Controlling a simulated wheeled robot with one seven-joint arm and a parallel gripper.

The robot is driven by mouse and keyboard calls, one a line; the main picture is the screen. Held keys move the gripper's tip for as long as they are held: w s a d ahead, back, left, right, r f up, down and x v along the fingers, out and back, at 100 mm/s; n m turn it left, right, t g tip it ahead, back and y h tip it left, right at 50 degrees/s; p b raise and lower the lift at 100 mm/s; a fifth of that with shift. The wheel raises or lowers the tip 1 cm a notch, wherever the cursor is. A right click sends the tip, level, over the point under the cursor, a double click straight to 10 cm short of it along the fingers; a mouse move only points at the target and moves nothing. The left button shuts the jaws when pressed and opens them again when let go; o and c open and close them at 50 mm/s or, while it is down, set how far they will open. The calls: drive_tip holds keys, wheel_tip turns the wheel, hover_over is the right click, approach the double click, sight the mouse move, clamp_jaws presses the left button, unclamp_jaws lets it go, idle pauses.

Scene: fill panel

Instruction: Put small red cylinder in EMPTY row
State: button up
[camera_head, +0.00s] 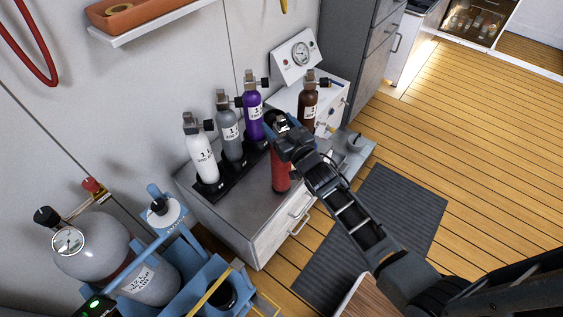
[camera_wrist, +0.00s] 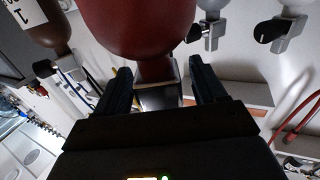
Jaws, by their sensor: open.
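The small red cylinder (camera_head: 281,176) stands on the grey cabinet top near its front edge, its upper end hidden behind my gripper (camera_head: 282,128). In the wrist view its red body (camera_wrist: 140,25) fills the top middle. Its metal neck and dark valve lie between the two fingers of my gripper (camera_wrist: 160,78), which are open with gaps on both sides. White (camera_head: 202,158), grey (camera_head: 229,138) and purple (camera_head: 253,115) cylinders stand in a line on a black rack (camera_head: 209,195) behind it. I cannot read an EMPTY label.
A brown cylinder (camera_head: 307,100) stands farther back to the right. A white gauge box (camera_head: 294,57) is by the wall. A large grey tank (camera_head: 95,255) and a blue frame (camera_head: 205,280) are at front left. Bare cabinet top (camera_head: 240,205) shows left of the red cylinder.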

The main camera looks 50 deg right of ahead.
drive_tip(key=shift+w+d, duration=0.15)
drive_tip(key=shift+w, duration=0.2)
clamp_jaws()
idle(0.5)
drive_tip(key=shift+w+r, duration=0.1)
drive_tip(key=shift+r, duration=0.15)
